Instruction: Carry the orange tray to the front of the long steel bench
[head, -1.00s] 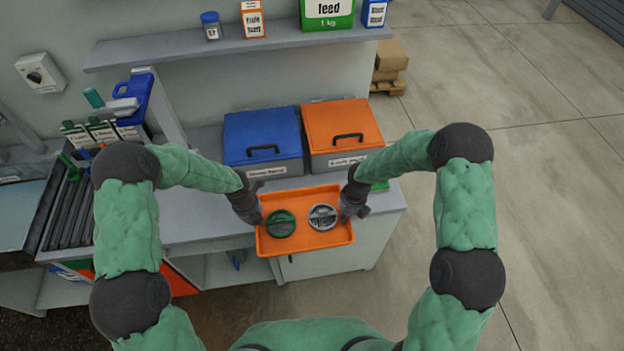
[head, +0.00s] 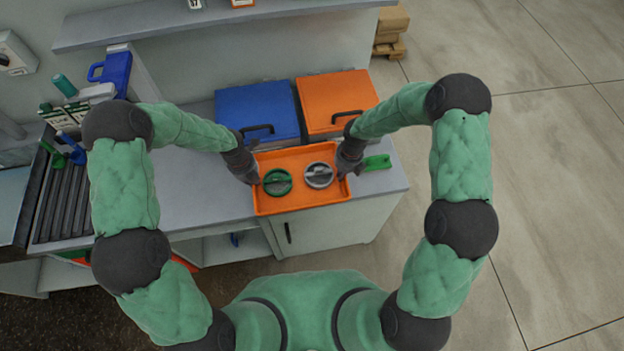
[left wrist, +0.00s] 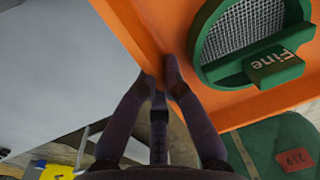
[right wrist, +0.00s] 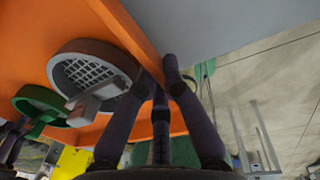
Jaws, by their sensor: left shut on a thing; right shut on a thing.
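The orange tray (head: 302,204) is in front of the blue and orange lidded boxes, over the front part of the steel bench (head: 195,208). I cannot tell whether it touches the bench top. It holds a green round strainer (head: 278,182) marked "Fine" on the left and a grey round strainer (head: 319,175) on the right. My left gripper (head: 252,180) is shut on the tray's left wall, which also shows in the left wrist view (left wrist: 135,35). My right gripper (head: 343,172) is shut on the right wall, seen too in the right wrist view (right wrist: 130,35).
A blue-lidded box (head: 256,112) and an orange-lidded box (head: 338,98) stand behind the tray. A green object (head: 376,162) lies on the bench right of it. A dark ribbed rack (head: 62,200) is at the left. Open floor (head: 560,200) lies to the right.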

